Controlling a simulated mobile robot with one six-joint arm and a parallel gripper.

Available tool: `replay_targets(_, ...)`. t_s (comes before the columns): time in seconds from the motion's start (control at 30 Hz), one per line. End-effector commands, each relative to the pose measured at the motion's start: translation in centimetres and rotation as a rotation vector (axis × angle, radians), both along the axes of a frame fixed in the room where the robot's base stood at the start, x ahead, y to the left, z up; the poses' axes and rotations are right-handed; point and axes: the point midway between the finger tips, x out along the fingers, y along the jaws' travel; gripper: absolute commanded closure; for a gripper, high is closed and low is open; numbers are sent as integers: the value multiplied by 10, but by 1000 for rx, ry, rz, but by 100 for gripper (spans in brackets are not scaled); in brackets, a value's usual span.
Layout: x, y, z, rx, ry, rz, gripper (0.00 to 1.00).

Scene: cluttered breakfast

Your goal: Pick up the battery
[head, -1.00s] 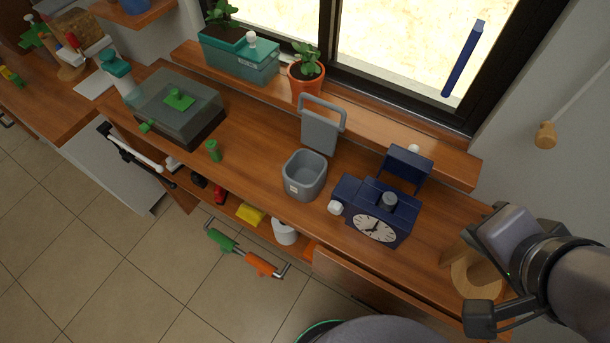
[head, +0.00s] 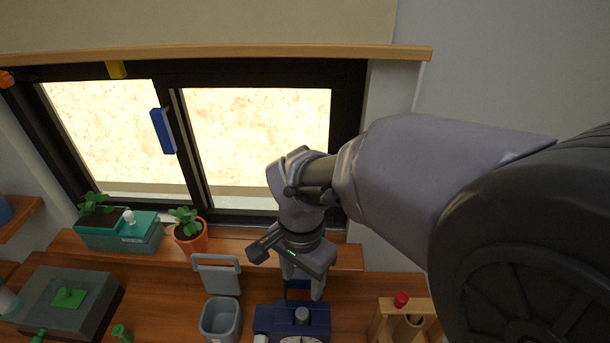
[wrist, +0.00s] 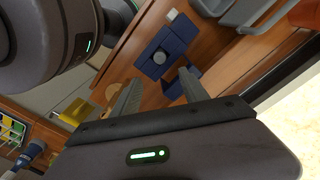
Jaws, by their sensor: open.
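A dark blue clock (head: 264,320) stands on the wooden counter, with its lid open at the back. A short grey cylinder, seemingly the battery (head: 301,314), sits upright in its top. The wrist view also shows the blue clock (wrist: 151,68) and the grey cylinder (wrist: 160,57). My gripper (head: 302,284) is above and behind the clock in the head view. Its two fingers (wrist: 160,80) are apart and empty in the wrist view, with the cylinder beyond their tips. The lower part of the cylinder is hidden in the clock.
A grey open bin (head: 221,320) stands left of the clock. A wooden stand (head: 386,320) with a red knob is at the right. A potted plant (head: 190,236) and a teal planter (head: 118,238) stand on the sill. The window (head: 258,130) is close behind my arm.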

Motion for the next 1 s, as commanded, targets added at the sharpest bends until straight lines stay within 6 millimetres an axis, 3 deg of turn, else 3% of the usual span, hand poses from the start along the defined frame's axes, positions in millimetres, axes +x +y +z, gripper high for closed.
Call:
replay_targets(0.03,-1,0,-22,-1,3,0,48)
replay_targets(0.2,-1,-1,-67,0,3,0,48)
replay_targets(0.37,0,-1,-86,1,0,0,48)
replay_targets(0.6,-2,0,-131,1,1,1,48)
replay_targets(0.87,-2,0,-135,2,-2,0,48)
replay_targets(1.0,-2,0,-134,2,-2,0,71)
